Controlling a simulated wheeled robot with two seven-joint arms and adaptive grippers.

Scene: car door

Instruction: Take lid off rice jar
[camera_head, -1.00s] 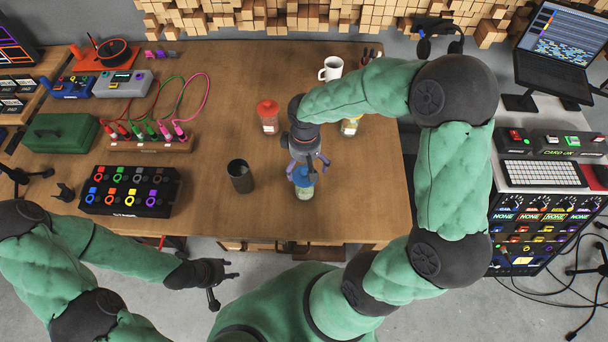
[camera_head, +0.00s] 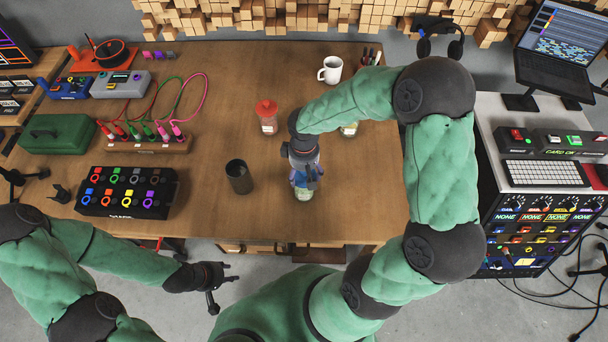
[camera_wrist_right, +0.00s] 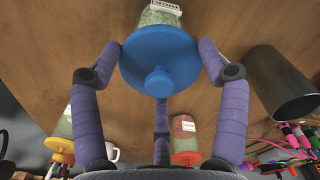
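In the right wrist view two fingertips meet the lid's left and right edges, and a third finger is below the knob. The lid appears to sit on the jar. My left gripper (camera_head: 222,280) is open and empty, off the table's front edge.
A red-lidded jar (camera_head: 268,122) and a yellow-lidded jar (camera_wrist_right: 62,138) stand farther back. A dark cup (camera_head: 239,178) stands left of the blue-lidded jar. A white mug (camera_head: 331,69) is at the back. A black button box (camera_head: 128,192) is at left. Table right of the jar is clear.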

